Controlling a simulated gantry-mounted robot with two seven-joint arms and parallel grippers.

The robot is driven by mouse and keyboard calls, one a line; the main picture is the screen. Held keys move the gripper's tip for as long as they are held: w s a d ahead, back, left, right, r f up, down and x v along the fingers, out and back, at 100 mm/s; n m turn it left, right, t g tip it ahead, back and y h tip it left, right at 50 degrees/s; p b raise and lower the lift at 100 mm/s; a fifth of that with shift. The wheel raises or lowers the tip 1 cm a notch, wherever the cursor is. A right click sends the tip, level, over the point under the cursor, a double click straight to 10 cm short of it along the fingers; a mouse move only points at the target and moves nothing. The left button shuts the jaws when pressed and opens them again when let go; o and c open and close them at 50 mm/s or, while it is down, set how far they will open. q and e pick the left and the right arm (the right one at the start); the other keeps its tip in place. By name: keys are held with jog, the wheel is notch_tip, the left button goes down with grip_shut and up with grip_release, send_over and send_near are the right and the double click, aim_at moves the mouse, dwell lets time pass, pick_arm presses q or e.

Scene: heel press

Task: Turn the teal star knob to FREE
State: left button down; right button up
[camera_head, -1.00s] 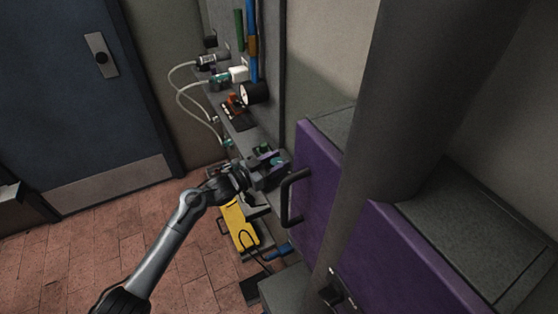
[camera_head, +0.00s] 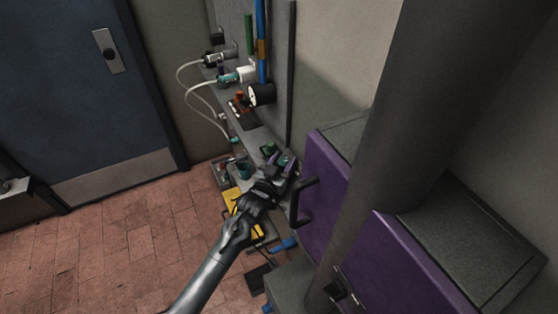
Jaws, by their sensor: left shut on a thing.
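My left gripper (camera_head: 279,163) is at the wall unit, just left of the purple door's black handle. A small teal part, which looks like the teal star knob (camera_head: 285,160), shows at its fingertips. The gripper is shut on it. The knob's marks, including FREE, are too small to read, and the fingers hide part of it. My right gripper is out of view.
The purple door (camera_head: 328,195) with its black handle (camera_head: 304,203) stands close to the right of the gripper. A teal cup-like part (camera_head: 243,168) and a yellow item (camera_head: 232,200) lie to the left. White hoses (camera_head: 190,98) loop at the upper left. The brick floor (camera_head: 130,240) is open.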

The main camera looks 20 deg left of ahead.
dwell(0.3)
pick_arm(q)
jog(key=c, duration=0.6)
grip_release()
jog(key=s+a+p, duration=0.1)
jog(key=s+a, duration=0.1)
jog(key=s, duration=0.8)
jog(key=shift+s, duration=0.3)
